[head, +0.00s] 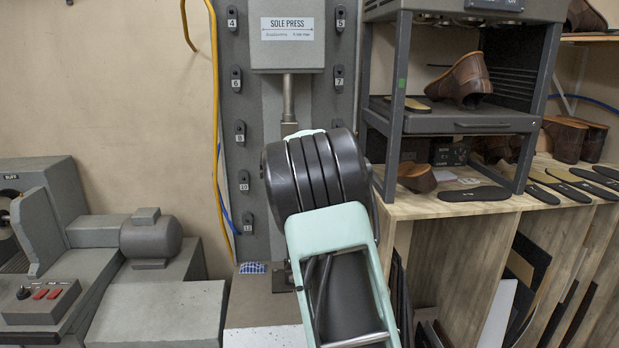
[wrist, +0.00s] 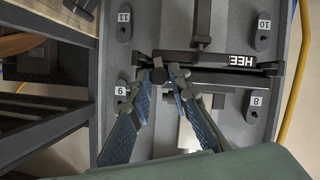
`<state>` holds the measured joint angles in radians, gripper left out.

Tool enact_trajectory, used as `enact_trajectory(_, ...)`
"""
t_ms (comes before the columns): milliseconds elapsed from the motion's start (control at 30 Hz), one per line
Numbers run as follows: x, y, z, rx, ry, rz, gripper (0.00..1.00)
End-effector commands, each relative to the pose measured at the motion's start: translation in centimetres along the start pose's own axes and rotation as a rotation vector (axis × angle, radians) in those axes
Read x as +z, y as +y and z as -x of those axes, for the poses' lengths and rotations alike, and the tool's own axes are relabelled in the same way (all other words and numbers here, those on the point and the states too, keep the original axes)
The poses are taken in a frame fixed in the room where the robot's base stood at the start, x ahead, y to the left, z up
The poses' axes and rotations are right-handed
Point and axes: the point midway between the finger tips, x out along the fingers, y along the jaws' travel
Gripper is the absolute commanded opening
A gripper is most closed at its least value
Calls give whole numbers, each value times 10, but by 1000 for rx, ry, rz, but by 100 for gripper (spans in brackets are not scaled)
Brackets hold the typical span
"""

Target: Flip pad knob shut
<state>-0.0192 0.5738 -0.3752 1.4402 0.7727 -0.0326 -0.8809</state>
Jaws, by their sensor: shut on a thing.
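In the wrist view, my gripper (wrist: 160,83) has its two blue-padded fingers closed at the tips around a small dark round knob (wrist: 158,75). The knob sits at the lower edge of a black bar-like pad part (wrist: 210,58) marked with letters beginning "HEE", mounted on the grey press column (wrist: 184,20). The rest of the label is cut off or hidden. In the head view, the sole press (head: 288,55) stands behind my arm, which hides the gripper, the knob and the pad part there.
Numbered black hooks (head: 237,79) line both sides of the press column. A dark rack (head: 460,122) with shoes stands close on the right, above a wooden bench (head: 425,207) with soles. A yellow cable (head: 216,110) hangs left of the press. A grey machine (head: 150,238) stands at the left.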

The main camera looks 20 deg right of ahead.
Motion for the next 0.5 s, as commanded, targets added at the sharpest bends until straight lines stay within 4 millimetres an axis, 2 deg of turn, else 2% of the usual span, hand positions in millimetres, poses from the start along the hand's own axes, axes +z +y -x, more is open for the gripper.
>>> enact_trajectory(33,5,1,-2,-12,3,-36,0)
enact_trajectory(500,2,4,-1,-108,3,-268,0)
